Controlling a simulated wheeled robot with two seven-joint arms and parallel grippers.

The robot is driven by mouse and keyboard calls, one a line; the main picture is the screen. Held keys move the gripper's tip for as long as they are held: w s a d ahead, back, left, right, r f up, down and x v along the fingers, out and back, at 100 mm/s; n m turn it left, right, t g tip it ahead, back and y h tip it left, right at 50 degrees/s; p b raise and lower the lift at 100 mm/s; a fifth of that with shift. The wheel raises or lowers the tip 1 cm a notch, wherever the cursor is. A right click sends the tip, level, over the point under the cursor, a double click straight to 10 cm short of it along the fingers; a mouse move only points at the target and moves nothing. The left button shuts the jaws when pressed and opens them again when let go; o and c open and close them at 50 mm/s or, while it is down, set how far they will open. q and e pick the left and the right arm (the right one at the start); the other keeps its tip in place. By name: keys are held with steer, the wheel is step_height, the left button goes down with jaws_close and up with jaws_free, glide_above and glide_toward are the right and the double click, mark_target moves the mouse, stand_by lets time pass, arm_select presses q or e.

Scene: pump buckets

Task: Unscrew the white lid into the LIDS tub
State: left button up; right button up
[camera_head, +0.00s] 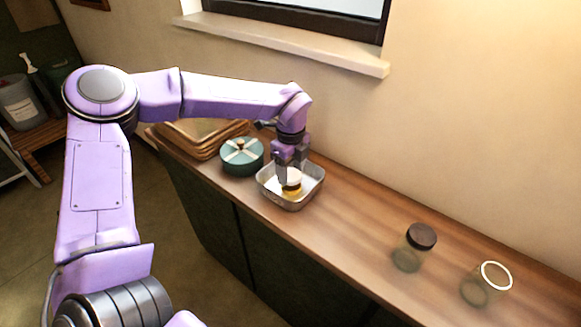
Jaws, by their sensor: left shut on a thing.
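My left gripper (290,170) reaches down into a metal tub (268,193) on the wooden counter. It is shut on the white lid (293,177), held inside the tub's walls. A yellow part (291,190) shows just below the white lid; I cannot tell whether it is a separate lid or whether the two touch. No LIDS label is readable on the tub. A glass jar with a white rim (488,283) stands at the right and looks open on top. My right gripper is not in view.
A glass jar with a dark brown lid (413,247) stands left of the open jar. A teal round tin (242,156) with a pale cross sits left of the tub, near stacked wooden trays (195,138). The counter (355,210) between tub and jars is clear.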

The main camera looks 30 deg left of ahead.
arm_select(q)
steer(key=shift+f, duration=0.25)
steer(key=shift+f+b, duration=0.65)
steer(key=shift+b, duration=0.05)
steer(key=shift+r, duration=0.1)
steer(key=o, duration=1.2)
steer(key=shift+c, duration=0.2)
